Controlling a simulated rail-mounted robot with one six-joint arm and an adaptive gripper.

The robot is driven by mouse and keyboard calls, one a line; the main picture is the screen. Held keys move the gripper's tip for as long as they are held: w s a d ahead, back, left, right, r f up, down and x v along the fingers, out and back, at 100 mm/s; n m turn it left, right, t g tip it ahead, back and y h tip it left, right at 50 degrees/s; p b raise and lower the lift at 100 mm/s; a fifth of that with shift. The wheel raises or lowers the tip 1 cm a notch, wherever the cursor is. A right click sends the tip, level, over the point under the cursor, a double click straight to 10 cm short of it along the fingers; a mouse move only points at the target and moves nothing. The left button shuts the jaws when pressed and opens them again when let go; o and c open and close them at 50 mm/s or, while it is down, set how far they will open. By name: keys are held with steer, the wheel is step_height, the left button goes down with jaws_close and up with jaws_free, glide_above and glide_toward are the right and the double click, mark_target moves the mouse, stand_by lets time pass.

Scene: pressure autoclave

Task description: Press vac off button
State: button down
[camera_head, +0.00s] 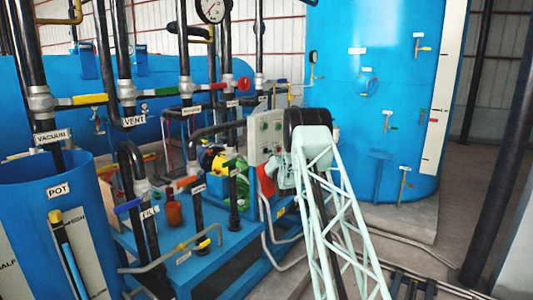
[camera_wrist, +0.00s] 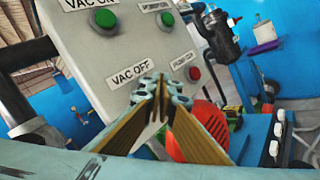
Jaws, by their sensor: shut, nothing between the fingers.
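The grey control panel (camera_wrist: 95,60) fills the upper middle of the wrist view, tilted. Its VAC OFF label (camera_wrist: 130,73) shows just left of my fingertips. The button under that label is hidden behind the fingers. My gripper (camera_wrist: 160,88) is shut and empty, its tips in front of the panel's lower part. I cannot tell if they touch it. In the head view the panel (camera_head: 267,128) stands at the middle, and my gripper (camera_head: 282,175) is at its lower right, partly hidden by my arm.
The green VAC ON button (camera_wrist: 103,20) is above. Another green button (camera_wrist: 168,19) and a red button (camera_wrist: 194,73) lie to the right. A red-orange round part (camera_wrist: 205,125) is below. Pipes and valves crowd the blue pump base (camera_head: 195,262); a big blue tank (camera_head: 345,90) stands behind.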

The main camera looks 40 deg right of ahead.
steer(key=shift+s, duration=0.1)
steer(key=shift+s+d+b, duration=0.2)
steer(key=shift+s+d, duration=0.05)
steer(key=shift+s, duration=0.5)
steer(key=shift+s+d+b, duration=0.2)
steer(key=shift+s+d, duration=0.1)
steer(key=shift+s, duration=0.45)
steer(key=shift+s+d+b, duration=0.2)
steer(key=shift+s+d, duration=0.05)
steer(key=shift+s, duration=0.5)
